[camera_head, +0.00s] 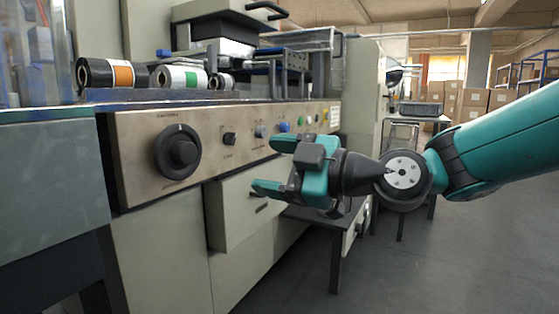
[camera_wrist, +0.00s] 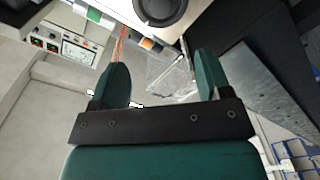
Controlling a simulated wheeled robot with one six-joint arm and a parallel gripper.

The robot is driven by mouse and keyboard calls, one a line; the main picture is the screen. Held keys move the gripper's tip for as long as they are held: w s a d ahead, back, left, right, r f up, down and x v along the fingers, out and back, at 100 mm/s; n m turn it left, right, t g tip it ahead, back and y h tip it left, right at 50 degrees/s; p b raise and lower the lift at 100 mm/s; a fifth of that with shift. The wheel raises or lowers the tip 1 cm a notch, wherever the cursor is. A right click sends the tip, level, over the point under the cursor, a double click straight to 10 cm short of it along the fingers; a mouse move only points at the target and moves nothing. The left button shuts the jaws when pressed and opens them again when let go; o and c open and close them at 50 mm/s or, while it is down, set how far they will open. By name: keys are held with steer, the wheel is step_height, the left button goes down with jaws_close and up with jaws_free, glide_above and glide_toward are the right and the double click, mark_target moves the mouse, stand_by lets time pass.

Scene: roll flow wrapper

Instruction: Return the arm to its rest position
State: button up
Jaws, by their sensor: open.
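My gripper (camera_head: 262,164) is open and empty in front of the machine's control panel (camera_head: 215,140) in the head view. Its two teal fingers point left, toward the panel and the drawer box below it. My teal arm reaches in from the right edge. In the wrist view the gripper (camera_wrist: 160,85) shows with its fingers apart and nothing between them. The large black knob (camera_head: 178,151) is on the panel to the left of the gripper. It also shows at the top of the wrist view (camera_wrist: 158,10).
Film rolls (camera_head: 112,74) sit on the ledge above the panel. A cream drawer box (camera_head: 245,205) juts out below it. A dark table (camera_head: 335,215) stands behind my gripper. Cardboard boxes (camera_head: 470,102) are stacked at the back right. The floor (camera_head: 420,265) at the lower right is clear.

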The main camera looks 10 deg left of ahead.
steer(key=shift+s+d, duration=0.15)
steer(key=shift+d, duration=0.2)
steer(key=s+d+r+m+g+h+p, duration=0.3)
steer(key=s+d+m+g+h+p, duration=0.3)
steer(key=s+d+m+h+p, duration=1)
steer(key=s+d+r+y+p, duration=0.1)
steer(key=s+d+r+p, duration=0.1)
steer(key=r+p, duration=1.5)
steer(key=s+d+r+y+p, duration=0.2)
steer(key=s+r+p, duration=0.1)
steer(key=r+p, duration=1.4)
steer(key=p, duration=0.3)
steer(key=shift+s+r, duration=0.25)
steer(key=shift+s, duration=0.05)
steer(key=shift+d, duration=0.1)
